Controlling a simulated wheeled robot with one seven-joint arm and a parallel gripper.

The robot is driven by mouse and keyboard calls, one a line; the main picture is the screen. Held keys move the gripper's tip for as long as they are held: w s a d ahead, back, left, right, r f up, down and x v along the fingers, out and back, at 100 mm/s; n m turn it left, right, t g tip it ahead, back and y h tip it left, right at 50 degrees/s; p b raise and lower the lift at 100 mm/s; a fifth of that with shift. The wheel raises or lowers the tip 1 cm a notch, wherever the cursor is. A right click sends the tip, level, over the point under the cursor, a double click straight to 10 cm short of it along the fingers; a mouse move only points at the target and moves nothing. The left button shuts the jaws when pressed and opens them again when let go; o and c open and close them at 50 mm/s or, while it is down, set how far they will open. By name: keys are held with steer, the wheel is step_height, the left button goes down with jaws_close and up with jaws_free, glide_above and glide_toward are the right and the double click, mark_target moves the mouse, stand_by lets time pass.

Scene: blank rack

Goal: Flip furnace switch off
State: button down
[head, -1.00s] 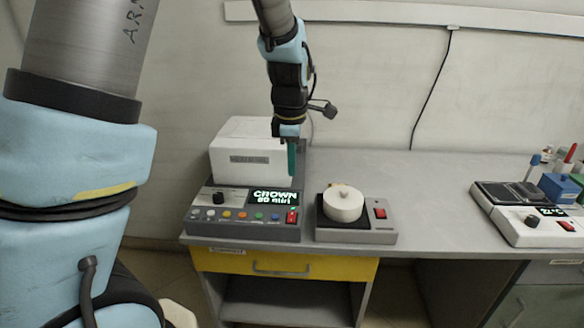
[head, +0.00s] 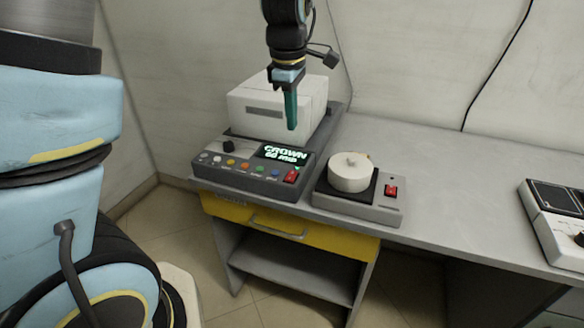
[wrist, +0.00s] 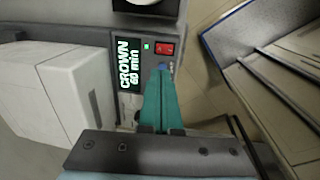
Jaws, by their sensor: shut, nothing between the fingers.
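The furnace (head: 277,106) is a white box on a dark base with a sloping control panel at the front left of the bench. Its lit display (head: 284,154) reads "CROWN 60 min". The red furnace switch (head: 291,176) is at the panel's right end, and it also shows in the wrist view (wrist: 164,48) beside a small lit green lamp (wrist: 146,46). My gripper (head: 291,127) has teal fingers, shut and empty, pointing down above the display. In the wrist view the fingertips (wrist: 160,72) appear just below the switch, apparently not touching it.
A hot plate (head: 386,211) with a white round vessel (head: 350,172) and its own red switch (head: 391,191) stands right of the furnace. Another device (head: 562,231) is at the far right. The bench (head: 455,200) between them is clear. A yellow drawer (head: 335,240) is below.

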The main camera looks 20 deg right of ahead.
mark_target(294, 173)
steer(key=shift+a, duration=0.1)
stand_by(0.3)
steer(key=f+p, duration=0.1)
steer(key=f, duration=0.3)
steer(key=f+p, duration=0.1)
steer(key=f, duration=0.3)
steer(key=w+d+f+p, duration=0.1)
steer(key=f, duration=0.4)
steer(key=shift+w, duration=0.1)
steer(key=shift+d+f, duration=0.1)
steer(key=shift+f, duration=0.35)
